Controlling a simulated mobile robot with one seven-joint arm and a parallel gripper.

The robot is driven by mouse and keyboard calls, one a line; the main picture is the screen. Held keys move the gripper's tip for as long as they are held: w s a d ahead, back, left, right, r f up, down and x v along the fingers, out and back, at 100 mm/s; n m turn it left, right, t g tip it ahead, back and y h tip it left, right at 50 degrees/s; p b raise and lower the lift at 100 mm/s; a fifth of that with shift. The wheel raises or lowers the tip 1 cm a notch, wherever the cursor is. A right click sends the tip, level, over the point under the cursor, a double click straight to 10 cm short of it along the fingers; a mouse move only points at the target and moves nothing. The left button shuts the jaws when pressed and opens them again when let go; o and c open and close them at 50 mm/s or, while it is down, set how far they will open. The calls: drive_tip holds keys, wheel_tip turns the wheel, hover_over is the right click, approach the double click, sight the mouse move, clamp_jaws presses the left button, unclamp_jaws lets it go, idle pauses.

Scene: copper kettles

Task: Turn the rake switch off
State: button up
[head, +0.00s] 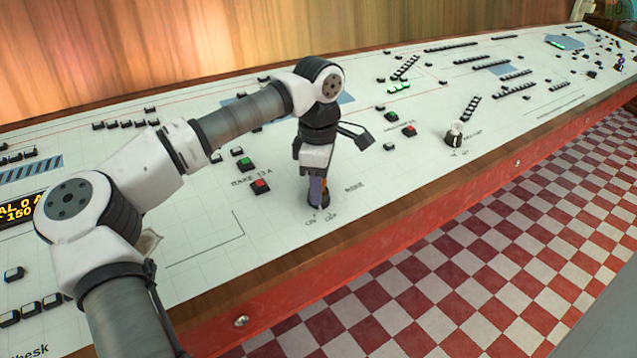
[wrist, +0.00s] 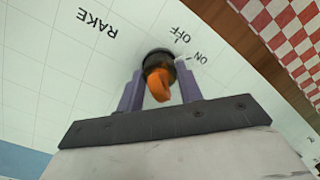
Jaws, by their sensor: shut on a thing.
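The rake switch (wrist: 158,84) is an orange knob on a round black base, set in the white panel. In the wrist view it sits between the two grey-purple fingers of my gripper (wrist: 160,78), which is shut on the knob. The labels RAKE, OFF and ON are printed beside it, with small tick marks near OFF and ON. Which tick the knob points to is hard to tell. In the head view my gripper (head: 318,191) points down at the switch and hides most of it; a bit of its black base (head: 316,204) shows.
The sloping white panel carries other controls: a red button (head: 261,186) and a green button (head: 245,163) to the left, a red button (head: 408,131) to the right, and another switch (head: 454,135) farther right. The wooden front edge (head: 300,243) runs close below the rake switch.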

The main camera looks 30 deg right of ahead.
drive_tip(key=shift+n, duration=2.9)
drive_tip(key=o, duration=1)
drive_tip(key=shift+r, duration=0.1)
wheel_tip(320, 180, up, 14)
drive_tip(key=shift+f, duration=0.25)
